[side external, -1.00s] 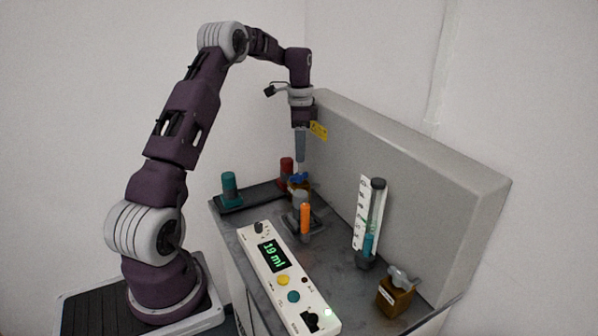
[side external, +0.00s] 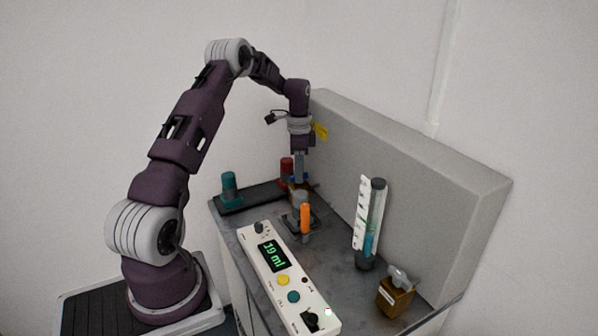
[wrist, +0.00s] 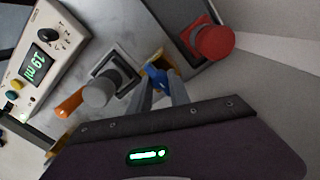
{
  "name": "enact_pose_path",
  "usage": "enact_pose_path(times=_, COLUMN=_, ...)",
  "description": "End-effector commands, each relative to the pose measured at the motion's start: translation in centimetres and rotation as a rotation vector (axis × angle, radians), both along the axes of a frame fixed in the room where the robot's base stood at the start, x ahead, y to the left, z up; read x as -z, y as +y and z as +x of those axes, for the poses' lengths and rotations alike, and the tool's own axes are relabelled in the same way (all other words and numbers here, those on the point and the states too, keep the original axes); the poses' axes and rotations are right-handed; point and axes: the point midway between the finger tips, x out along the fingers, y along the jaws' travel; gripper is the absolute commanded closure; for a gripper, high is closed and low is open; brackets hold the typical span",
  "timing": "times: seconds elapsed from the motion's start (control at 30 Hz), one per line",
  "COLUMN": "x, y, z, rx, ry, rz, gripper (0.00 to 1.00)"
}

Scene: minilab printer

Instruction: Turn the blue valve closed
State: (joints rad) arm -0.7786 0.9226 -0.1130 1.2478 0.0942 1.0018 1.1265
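The blue valve (wrist: 155,76) shows in the wrist view between the fingertips of my gripper (wrist: 159,84), on a brass-coloured body. The fingers are apart, one on each side of its handle; I cannot tell whether either touches it. In the side view my gripper (side external: 299,178) points straight down at the valve at the back of the bench, and its fingers hide most of the blue handle.
A red-capped cylinder (wrist: 212,42) stands close beside the valve. A grey knob (wrist: 99,91) and an orange handle (side external: 306,218) are nearby. A control box (side external: 262,235) reads 19 ml. A graduated tube (side external: 374,215) and a brass valve (side external: 396,295) stand to the right.

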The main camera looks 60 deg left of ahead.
Motion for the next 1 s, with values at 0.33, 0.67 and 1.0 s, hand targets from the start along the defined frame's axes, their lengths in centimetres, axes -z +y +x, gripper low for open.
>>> enact_pose_path(times=0.33, x=-0.05, y=0.04, z=-0.01, rx=-0.038, ry=0.000, rz=0.001, gripper=1.00)
enact_pose_path(times=0.67, x=-0.07, y=0.01, z=0.01, rx=-0.266, ry=0.000, rz=0.001, gripper=1.00)
enact_pose_path(times=1.0, x=-0.10, y=0.07, z=0.00, rx=-0.591, ry=-0.001, rz=0.003, gripper=1.00)
